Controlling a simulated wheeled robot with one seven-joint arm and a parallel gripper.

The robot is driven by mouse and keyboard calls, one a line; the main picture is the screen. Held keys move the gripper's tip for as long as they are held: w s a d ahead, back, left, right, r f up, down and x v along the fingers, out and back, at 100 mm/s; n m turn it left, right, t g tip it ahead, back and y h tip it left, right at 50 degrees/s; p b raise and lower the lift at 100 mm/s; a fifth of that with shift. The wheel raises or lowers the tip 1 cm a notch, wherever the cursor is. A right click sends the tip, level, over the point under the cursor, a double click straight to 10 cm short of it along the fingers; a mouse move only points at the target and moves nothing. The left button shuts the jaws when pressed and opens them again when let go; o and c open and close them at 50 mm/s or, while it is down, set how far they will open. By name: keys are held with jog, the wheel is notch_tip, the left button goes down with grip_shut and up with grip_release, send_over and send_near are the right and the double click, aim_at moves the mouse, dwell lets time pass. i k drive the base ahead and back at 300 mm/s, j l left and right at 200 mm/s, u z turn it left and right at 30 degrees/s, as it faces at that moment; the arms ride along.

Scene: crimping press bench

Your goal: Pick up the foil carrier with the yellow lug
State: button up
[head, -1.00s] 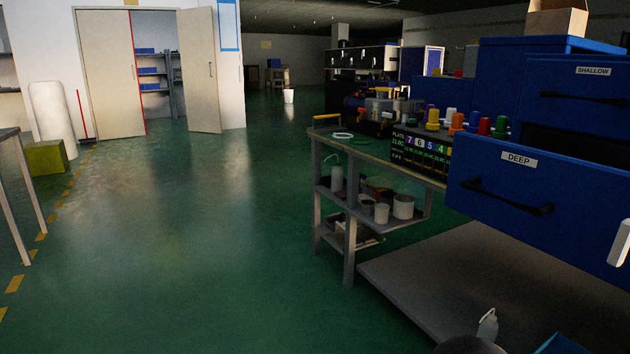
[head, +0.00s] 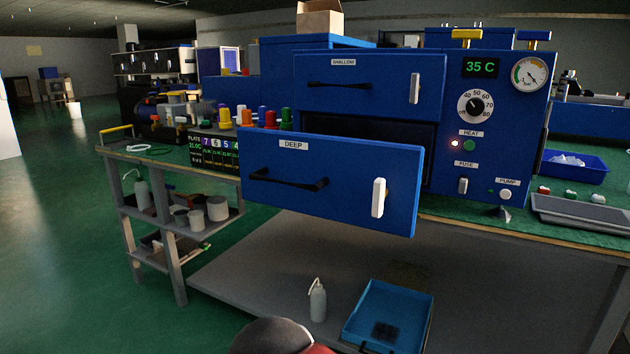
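I cannot make out a foil carrier with a yellow lug in this view. The blue drawer labelled DEEP (head: 330,200) stands pulled out of the blue press cabinet, and its inside is hidden behind its front. The blue drawer labelled SHALLOW (head: 385,100) is above it; its inside is hidden too. Small pieces with red, white and green parts (head: 570,195) lie on the bench at the right, too small to tell. My gripper is not in view. A rounded dark part with red at the bottom edge seems to be mine.
A control panel (head: 508,120) reads 35 C. A blue bin (head: 577,155) and a grey tray (head: 580,218) sit on the right bench. Colored caps (head: 246,118) stand behind a display box. A bottle (head: 317,302) and blue tray (head: 365,305) are below. The floor at left is clear.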

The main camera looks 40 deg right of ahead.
aim_at(617, 219)
jog(key=z, duration=2.1)
